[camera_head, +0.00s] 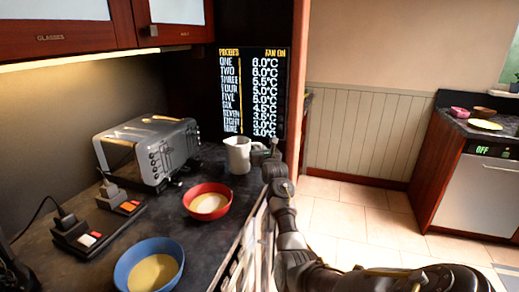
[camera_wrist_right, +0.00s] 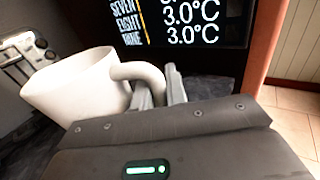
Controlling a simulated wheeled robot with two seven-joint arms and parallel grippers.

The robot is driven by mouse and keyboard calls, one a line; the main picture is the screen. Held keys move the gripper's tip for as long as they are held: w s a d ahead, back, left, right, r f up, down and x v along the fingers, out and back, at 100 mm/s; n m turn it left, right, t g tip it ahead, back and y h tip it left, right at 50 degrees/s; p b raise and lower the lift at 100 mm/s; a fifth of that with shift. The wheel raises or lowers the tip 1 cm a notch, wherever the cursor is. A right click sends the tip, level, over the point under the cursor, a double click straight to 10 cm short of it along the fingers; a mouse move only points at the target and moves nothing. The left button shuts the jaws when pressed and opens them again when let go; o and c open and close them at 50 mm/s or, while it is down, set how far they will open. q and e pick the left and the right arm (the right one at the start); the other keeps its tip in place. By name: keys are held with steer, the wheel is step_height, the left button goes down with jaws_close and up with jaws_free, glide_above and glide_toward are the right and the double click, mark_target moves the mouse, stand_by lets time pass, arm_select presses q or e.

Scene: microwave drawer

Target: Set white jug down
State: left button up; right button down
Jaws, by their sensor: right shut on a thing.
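The white jug (camera_head: 238,155) is upright at the back of the dark counter, in front of the temperature display. My right gripper (camera_head: 266,151) reaches it from the right and is shut on its handle. In the right wrist view the jug (camera_wrist_right: 80,88) fills the left side, and the fingers (camera_wrist_right: 160,92) close around the handle. The jug looks empty inside as far as I see. Its base is at or just above the counter; I cannot tell if it touches. My left gripper is not in view.
A silver toaster (camera_head: 150,152) stands left of the jug. A red bowl (camera_head: 207,201) and a blue bowl (camera_head: 149,266) sit on the counter (camera_head: 95,262) nearer me. Power sockets (camera_head: 82,236) lie at the left. The display (camera_head: 253,92) stands behind the jug.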

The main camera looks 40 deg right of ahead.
steer(key=c, duration=1.8)
jaws_free()
steer(key=shift+f, duration=0.15)
steer(key=shift+o, duration=2)
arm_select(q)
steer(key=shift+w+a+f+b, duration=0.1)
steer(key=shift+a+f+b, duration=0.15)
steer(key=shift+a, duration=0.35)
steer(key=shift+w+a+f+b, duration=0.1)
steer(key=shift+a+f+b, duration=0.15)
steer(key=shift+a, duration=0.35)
arm_select(e)
steer(key=v, duration=1.2)
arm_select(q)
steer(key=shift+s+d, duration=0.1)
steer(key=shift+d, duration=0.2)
arm_select(e)
steer(key=shift+s, duration=0.1)
